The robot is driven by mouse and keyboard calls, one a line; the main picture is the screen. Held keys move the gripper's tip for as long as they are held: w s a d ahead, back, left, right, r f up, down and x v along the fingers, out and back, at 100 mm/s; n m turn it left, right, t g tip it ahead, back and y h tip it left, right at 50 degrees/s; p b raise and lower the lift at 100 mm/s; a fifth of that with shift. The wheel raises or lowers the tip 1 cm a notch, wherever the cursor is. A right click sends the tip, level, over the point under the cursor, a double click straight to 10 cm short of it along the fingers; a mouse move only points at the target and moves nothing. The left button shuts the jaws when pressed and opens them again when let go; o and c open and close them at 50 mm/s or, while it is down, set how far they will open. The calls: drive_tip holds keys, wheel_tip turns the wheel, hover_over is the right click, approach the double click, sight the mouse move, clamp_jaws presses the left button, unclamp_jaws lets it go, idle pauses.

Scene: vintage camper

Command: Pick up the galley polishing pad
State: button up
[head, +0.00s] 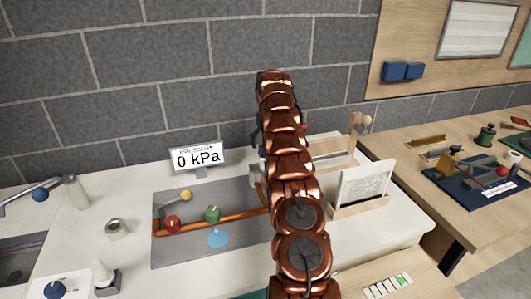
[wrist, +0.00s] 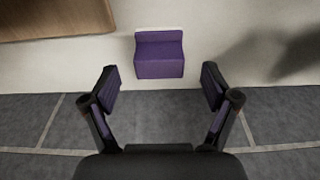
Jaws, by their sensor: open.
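A small purple block with a stepped top, which looks like the galley polishing pad (wrist: 159,60), sits on the pale counter in the wrist view. My gripper (wrist: 160,78) is open, with its two dark, purple-lined fingers spread to the left and right of the pad's near side. The pad shows between and just beyond the fingertips, and nothing is held. In the head view my copper arm hides most of the gripper and the area around it, so I cannot make out the pad clearly there.
A pressure display (head: 198,157) reading 0 kPa stands near the grey brick wall. A grey panel (head: 180,255) with a copper pipe and valves lies left of my arm. A wooden stand with a white panel (head: 364,188) is at right. A wooden piece (wrist: 55,18) shows in the wrist view.

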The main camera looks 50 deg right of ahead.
drive_tip(key=shift+f+p, duration=0.6)
drive_tip(key=shift+f, duration=0.6)
drive_tip(key=shift+w+f, duration=0.15)
drive_tip(key=shift+f, duration=0.75)
drive_tip(key=shift+d, duration=0.1)
drive_tip(key=c, duration=1.4)
drive_tip(key=shift+r, duration=0.15)
